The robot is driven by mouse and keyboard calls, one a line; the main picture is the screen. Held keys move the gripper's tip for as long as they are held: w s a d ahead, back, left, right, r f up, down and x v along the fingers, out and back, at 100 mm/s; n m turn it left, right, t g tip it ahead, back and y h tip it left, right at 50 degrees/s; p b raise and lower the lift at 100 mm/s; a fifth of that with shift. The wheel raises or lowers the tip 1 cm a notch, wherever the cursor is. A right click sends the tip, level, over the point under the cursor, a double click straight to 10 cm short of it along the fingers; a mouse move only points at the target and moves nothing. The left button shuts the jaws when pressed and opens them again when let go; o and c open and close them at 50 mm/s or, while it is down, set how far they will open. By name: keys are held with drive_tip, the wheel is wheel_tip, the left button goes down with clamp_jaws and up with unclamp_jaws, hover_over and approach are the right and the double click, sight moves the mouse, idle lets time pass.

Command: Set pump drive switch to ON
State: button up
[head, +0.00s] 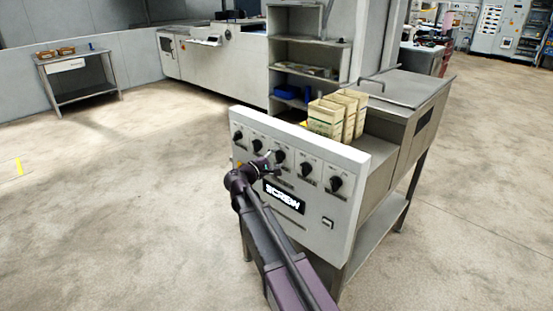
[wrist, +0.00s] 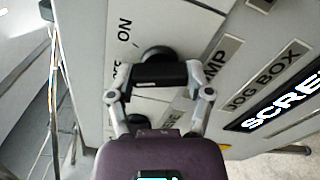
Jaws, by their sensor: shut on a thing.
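The pump drive switch is a black rotary knob (wrist: 158,55) on a pale panel in the wrist view. An ON label (wrist: 124,30) is printed at its upper left, and a plate ending in "MP" (wrist: 214,62) is partly hidden at its right. My gripper (wrist: 158,76) is shut on the knob's dark handle, which lies across the wrist view between the fingertips. Which position the knob points to cannot be told. In the head view my gripper (head: 273,165) is at the front panel (head: 345,225), by the middle of its knob row.
Other black knobs sit on the panel, two to the left (head: 257,146) and two to the right (head: 335,185). Cartons (head: 328,116) stand on the machine behind the panel. The floor at left (head: 120,200) is clear.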

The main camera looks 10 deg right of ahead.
drive_tip(key=shift+m, duration=0.3)
drive_tip(key=m, duration=0.8)
idle(0.4)
drive_tip(key=o, duration=1.1)
drive_tip(key=shift+d, duration=0.1)
drive_tip(key=shift+o, duration=0.2)
drive_tip(key=v, duration=1.2)
